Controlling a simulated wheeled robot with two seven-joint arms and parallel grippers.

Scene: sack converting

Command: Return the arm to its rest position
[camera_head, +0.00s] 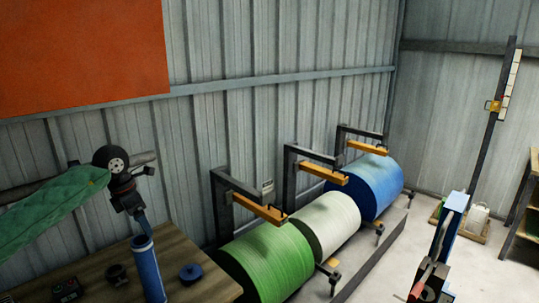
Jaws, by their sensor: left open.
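My left gripper (143,218) is at the left of the head view, over a wooden table (100,262). It points down and is open. A blue upright cylinder (149,270) stands at the table, just below the gripper. I cannot tell whether the gripper touches its top. A long green textured shape (55,208) runs along the arm from the left edge.
A small dark round part (117,273), a blue round piece (191,272) and a dark device (66,289) lie on the table. Green (268,262), white (327,222) and blue (378,187) rolls stand along the wall to the right.

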